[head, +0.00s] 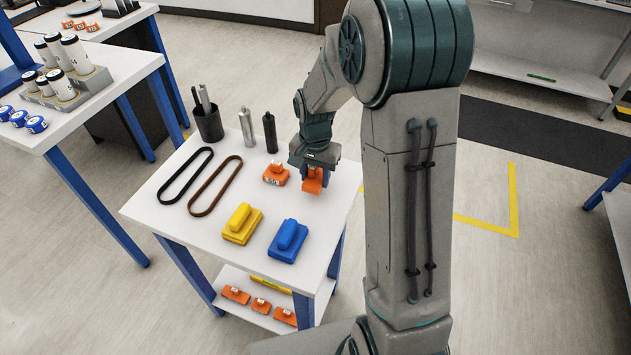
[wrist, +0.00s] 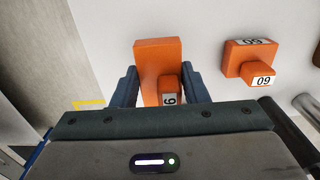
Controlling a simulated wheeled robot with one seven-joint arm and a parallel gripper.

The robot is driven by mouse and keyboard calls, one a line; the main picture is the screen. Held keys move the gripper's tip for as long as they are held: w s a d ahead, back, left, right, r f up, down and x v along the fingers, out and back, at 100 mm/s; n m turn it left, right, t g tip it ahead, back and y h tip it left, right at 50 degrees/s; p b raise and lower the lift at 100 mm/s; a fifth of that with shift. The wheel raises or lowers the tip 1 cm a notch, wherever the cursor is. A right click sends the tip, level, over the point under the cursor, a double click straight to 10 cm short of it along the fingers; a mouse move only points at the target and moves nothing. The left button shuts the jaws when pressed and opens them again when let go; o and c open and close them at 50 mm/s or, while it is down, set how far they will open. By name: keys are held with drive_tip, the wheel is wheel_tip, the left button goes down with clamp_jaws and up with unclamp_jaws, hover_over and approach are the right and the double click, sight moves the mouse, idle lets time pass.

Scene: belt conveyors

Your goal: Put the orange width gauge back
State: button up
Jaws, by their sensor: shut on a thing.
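My gripper (wrist: 160,90) is shut on an orange gauge (wrist: 157,58), with one finger on each side of it in the wrist view. The held gauge carries a label whose visible part reads like a 6 or 9. In the head view the held gauge (head: 315,181) is below my gripper (head: 314,170), at the right side of the white table; I cannot tell whether it touches the top. A second orange gauge (head: 276,174) sits on the table just left of it. In the wrist view that second gauge (wrist: 250,60) shows a label like 60 or 09.
Yellow (head: 242,224) and blue (head: 288,241) blocks stand at the table's front. Two belts (head: 186,175), a dark cup (head: 208,124) and two bottles (head: 247,128) are left and behind. Several orange gauges (head: 262,305) lie on the lower shelf (head: 229,278).

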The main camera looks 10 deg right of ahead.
sight(315, 178)
drive_tip(key=shift+f, duration=1.5)
drive_tip(key=shift+f, duration=0.2)
drive_tip(key=o, duration=1.1)
drive_tip(key=shift+r, duration=0.1)
